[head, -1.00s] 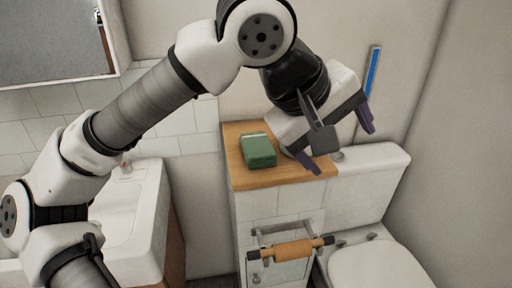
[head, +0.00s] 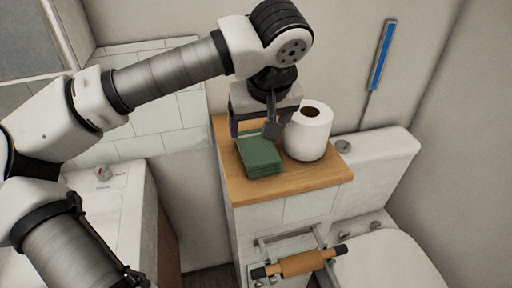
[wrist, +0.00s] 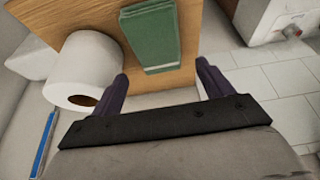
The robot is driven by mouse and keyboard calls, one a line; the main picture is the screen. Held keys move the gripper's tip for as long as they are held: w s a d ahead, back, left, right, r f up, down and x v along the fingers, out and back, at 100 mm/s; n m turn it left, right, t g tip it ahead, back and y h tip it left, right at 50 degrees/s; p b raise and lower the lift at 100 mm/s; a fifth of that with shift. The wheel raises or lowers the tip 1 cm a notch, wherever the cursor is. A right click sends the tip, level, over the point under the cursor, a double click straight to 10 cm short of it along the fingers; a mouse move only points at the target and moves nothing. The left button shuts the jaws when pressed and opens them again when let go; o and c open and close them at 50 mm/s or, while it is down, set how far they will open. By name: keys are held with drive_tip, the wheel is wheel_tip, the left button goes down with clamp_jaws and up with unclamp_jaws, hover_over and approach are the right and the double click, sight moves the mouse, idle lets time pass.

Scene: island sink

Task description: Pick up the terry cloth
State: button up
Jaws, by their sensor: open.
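The green terry cloth (head: 259,156) lies folded on the wooden shelf top (head: 290,181), left of the toilet roll. It also shows in the wrist view (wrist: 151,35), ahead of and between the finger lines. My gripper (head: 259,130) is open and empty, pointing down just behind the cloth in the head view. In the wrist view its two dark purple fingers (wrist: 161,88) are spread apart, with the cloth just beyond their tips. I cannot tell the exact height of the fingertips above the shelf.
A white toilet roll (head: 308,131) stands close to the right of the cloth and also shows in the wrist view (wrist: 84,72). The wall is close behind. A toilet (head: 375,170) stands at the right, a sink (head: 95,205) at the left.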

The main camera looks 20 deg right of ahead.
sight(257, 145)
drive_tip(key=x, duration=0.3)
drive_tip(key=shift+s+p+x, duration=0.2)
drive_tip(key=shift+p+x, duration=0.25)
drive_tip(key=shift+x, duration=0.85)
drive_tip(key=shift+s+p+x, duration=0.15)
drive_tip(key=shift+p+x, duration=0.25)
drive_tip(key=shift+x, duration=0.9)
drive_tip(key=shift+d+f, duration=0.1)
drive_tip(key=shift+f, duration=0.1)
drive_tip(key=c, duration=0.7)
drive_tip(key=shift+c, duration=0.2)
drive_tip(key=shift+r, duration=0.1)
wheel_tip(257, 145, up, 20)
drive_tip(key=b, duration=0.1)
drive_tip(key=shift+b, duration=0.3)
